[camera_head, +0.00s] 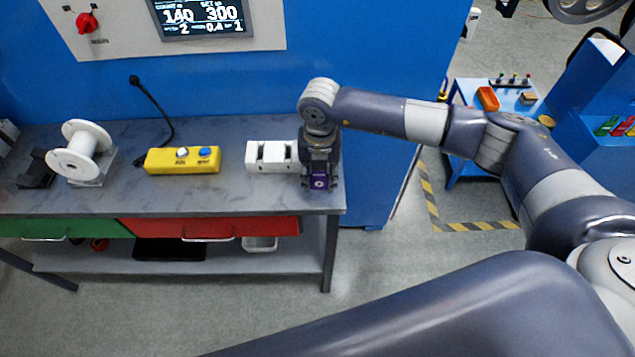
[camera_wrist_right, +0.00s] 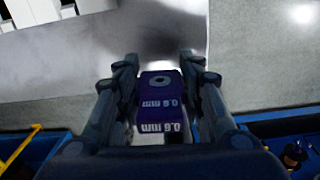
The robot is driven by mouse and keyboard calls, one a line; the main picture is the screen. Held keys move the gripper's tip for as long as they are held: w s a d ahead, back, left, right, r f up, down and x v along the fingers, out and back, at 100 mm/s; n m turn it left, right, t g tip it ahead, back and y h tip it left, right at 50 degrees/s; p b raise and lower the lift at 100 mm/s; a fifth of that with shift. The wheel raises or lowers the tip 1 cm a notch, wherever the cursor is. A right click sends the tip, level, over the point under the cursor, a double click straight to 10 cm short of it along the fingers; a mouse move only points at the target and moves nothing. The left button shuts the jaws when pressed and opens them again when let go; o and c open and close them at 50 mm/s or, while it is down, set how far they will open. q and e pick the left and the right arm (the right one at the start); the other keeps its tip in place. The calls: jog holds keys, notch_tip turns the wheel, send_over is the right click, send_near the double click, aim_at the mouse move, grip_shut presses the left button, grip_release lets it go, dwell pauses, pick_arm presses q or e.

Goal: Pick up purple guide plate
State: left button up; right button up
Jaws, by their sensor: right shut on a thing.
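The purple guide plate (camera_head: 319,181) is in my right gripper (camera_head: 320,184), at the right front corner of the grey workbench. In the right wrist view the plate (camera_wrist_right: 161,104) shows between the two fingers of the right gripper (camera_wrist_right: 159,62). It has a round hole and white "0.6 mm" lettering. The fingers are shut on its sides. I cannot tell whether the plate touches the bench top. My left gripper is not in view.
On the workbench (camera_head: 230,198), a white block holder (camera_head: 268,157) stands just left of the gripper. Further left are a yellow button box (camera_head: 183,160) and a white spool (camera_head: 82,148). A blue machine wall (camera_head: 385,60) rises behind. A blue cart (camera_head: 468,92) stands at the right.

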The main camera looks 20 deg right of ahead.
aim_at(318, 182)
jog(key=s+r+b, duration=0.1)
jog(key=s+b, duration=0.3)
jog(key=s, duration=1.1)
jog(key=shift+d+r+b, duration=0.15)
jog(key=shift+d+b, duration=0.1)
jog(key=shift+b, duration=0.05)
jog(key=shift+w, duration=0.15)
jog(key=w+p, duration=0.1)
jog(key=w, duration=0.4)
jog(key=w+f+p, duration=0.1)
jog(key=w+p, duration=0.1)
jog(key=w, duration=0.2)
jog(key=w+p, duration=0.2)
jog(key=w, duration=0.3)
jog(key=shift+w+a+f, duration=0.15)
jog(key=shift+w+a, duration=0.1)
jog(key=shift+w, duration=0.1)
jog(key=shift+w+f+p, duration=0.3)
jog(key=shift+f+p, duration=0.25)
jog(key=shift+p, duration=0.1)
jog(key=shift+w+f+p, duration=0.3)
jog(key=shift+f+p, duration=0.25)
jog(key=shift+p, duration=0.05)
jog(key=shift+f, duration=0.55)
jog(key=shift+f, duration=0.1)
